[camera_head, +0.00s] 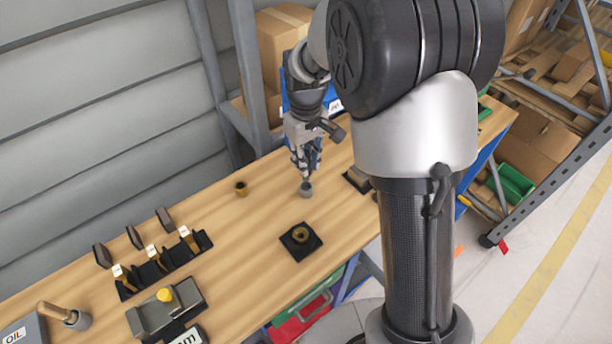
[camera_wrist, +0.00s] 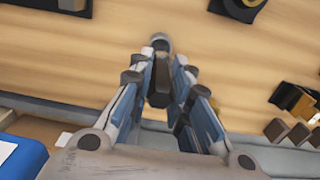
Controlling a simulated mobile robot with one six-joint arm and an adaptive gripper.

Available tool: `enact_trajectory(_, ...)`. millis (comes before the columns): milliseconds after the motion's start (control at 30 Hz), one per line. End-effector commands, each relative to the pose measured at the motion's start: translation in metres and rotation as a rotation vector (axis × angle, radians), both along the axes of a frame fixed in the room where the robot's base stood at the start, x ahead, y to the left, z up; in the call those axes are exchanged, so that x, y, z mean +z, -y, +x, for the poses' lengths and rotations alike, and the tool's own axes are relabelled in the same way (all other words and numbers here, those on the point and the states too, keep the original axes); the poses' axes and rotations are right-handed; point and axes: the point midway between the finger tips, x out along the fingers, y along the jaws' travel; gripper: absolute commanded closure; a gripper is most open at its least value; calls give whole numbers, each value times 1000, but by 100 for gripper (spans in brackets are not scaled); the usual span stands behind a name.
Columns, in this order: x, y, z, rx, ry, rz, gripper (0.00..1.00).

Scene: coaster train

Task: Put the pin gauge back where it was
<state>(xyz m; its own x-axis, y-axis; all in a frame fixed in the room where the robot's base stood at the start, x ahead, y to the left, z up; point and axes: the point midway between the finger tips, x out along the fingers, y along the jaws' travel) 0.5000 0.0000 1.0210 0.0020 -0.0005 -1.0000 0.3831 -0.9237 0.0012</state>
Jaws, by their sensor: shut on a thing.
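My gripper (camera_head: 305,168) is over the back part of the wooden bench, pointing down. In the wrist view its fingers (camera_wrist: 160,82) are closed around a dark handle-like piece, which I take to be the pin gauge (camera_wrist: 160,90). A grey round piece (camera_wrist: 160,42) shows just past the fingertips. In the head view this grey piece (camera_head: 305,189) is directly under the fingers, at or close to the bench top. I cannot tell whether it is the gauge's end or a separate thing, or whether it touches the bench. The fingers hide much of the held piece.
A brass ring on a black pad (camera_head: 300,239) lies in front of my gripper. A small brass bush (camera_head: 241,188) stands to the left, and a dark pad (camera_head: 357,179) lies to the right. A black slotted rack (camera_head: 152,272) and a grey fixture (camera_head: 150,318) are farther left.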

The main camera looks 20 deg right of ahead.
Motion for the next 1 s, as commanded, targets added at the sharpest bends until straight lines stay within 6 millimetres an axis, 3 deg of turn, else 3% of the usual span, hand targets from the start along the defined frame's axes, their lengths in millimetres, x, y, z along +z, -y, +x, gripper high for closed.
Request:
enact_trajectory(333, -54, 0, -1, 0, -3, 0, 100)
enact_trajectory(767, -59, 0, 0, 0, -1, 0, 100)
enact_trajectory(800, -59, 0, 0, 0, -1, 1, 80)
enact_trajectory(1000, -58, 0, 0, 0, -1, 1, 66)
